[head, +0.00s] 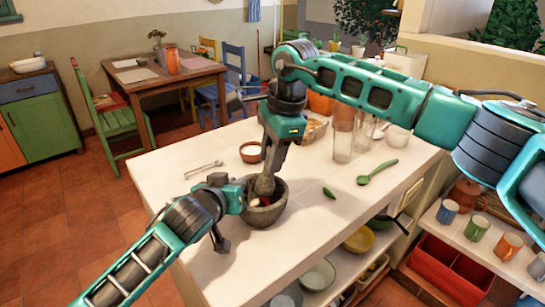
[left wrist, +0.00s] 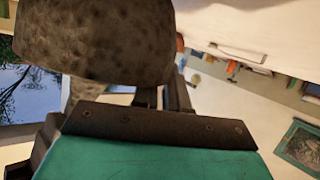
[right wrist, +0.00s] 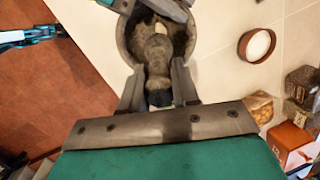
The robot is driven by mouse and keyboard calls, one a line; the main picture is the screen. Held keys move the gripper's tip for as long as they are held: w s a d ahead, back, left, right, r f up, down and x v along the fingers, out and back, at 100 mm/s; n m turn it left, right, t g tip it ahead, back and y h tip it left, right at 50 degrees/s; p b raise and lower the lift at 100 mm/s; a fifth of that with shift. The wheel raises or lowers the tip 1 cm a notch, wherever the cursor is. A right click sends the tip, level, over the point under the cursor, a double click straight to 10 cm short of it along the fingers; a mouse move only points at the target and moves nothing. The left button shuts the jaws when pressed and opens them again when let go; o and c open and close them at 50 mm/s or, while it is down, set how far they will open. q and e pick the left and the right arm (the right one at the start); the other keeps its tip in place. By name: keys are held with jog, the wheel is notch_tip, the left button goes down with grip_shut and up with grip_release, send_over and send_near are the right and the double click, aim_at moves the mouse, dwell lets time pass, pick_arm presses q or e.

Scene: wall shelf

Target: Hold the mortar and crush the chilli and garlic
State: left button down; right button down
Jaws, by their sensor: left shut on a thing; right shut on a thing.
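The grey stone mortar (head: 270,213) stands on the white counter in the head view. My left gripper (head: 238,198) is shut on the mortar's left side; the mortar's speckled wall (left wrist: 95,40) fills the top of the left wrist view. My right gripper (head: 268,170) is above the mortar, shut on the stone pestle (head: 264,186), which points down into the bowl. The pestle (right wrist: 156,55) also shows between the fingers in the right wrist view. Something red (head: 265,201) and something pale lie in the mortar, partly hidden by the pestle. A green chilli (head: 329,193) lies on the counter to the right.
A small brown bowl of white contents (head: 250,152) and metal tongs (head: 204,169) stand behind the mortar. A green spoon (head: 377,172) lies at right. Glass jars (head: 343,142) stand at the back. The counter's front right is clear.

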jog(key=shift+a, duration=0.1)
dwell(0.4)
jog(key=shift+w+a+f+g+h, duration=0.1)
jog(key=shift+w+a+g+h, duration=0.15)
jog(key=shift+a+h, duration=0.25)
jog(key=shift+w+a+f+g+h, duration=0.15)
jog(key=shift+a+g+h, duration=0.15)
jog(key=shift+h, duration=0.3)
jog(key=shift+f, duration=0.15)
jog(key=shift+f, duration=0.9)
jog(key=shift+d+f, duration=0.1)
jog(key=shift+f, duration=0.25)
dwell(0.6)
jog(key=shift+r, duration=1.65)
jog(key=shift+f, duration=0.4)
